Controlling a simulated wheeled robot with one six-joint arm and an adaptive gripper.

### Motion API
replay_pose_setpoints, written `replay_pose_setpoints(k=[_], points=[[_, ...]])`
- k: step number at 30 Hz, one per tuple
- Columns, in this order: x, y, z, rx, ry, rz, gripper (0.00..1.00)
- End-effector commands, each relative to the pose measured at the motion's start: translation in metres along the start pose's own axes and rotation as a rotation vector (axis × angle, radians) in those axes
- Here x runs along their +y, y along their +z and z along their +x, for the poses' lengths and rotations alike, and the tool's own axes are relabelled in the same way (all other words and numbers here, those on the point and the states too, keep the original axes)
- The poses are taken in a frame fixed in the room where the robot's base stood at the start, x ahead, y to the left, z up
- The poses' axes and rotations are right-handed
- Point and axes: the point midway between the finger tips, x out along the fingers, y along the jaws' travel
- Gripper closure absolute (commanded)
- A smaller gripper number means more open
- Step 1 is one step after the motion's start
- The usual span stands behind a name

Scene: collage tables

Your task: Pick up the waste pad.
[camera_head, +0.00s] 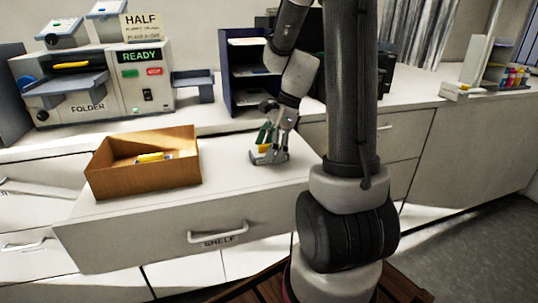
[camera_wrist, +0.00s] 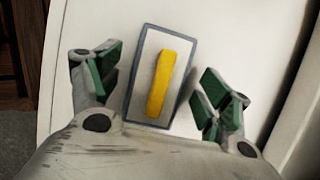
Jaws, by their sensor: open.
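A yellow bar-shaped block (camera_wrist: 161,84), likely the waste pad, lies lengthwise on a pale rectangle with a blue-grey border (camera_wrist: 178,118) in the wrist view. In the head view the yellow block (camera_head: 262,149) shows small beneath my gripper (camera_head: 266,138), on the top of the pulled-out shelf. My gripper also shows in the wrist view (camera_wrist: 158,88), with its green-padded fingers spread wide, one on each side of the yellow block and apart from it. The jaws hold nothing.
An open brown box (camera_head: 145,183) with yellow and pale items inside stands to the left on the shelf unit marked SHELF (camera_head: 150,228). A folder machine (camera_head: 95,88) and a dark organizer (camera_head: 236,75) stand behind. Bare shelf surface lies between box and gripper.

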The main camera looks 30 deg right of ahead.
Motion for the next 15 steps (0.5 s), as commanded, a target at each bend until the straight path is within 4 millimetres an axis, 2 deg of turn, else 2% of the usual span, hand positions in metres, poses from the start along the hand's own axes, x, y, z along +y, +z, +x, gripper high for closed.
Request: replay_pose_setpoints(k=[6,14,15], points=[[0.0001,0.0001,0.0006,0.0,0.0,-0.001,0.23],[0.0001,0.0001,0.0004,0.0,0.0,-0.001,0.71],[0.0001,0.0001,0.0004,0.0,0.0,-0.001,0.72]])
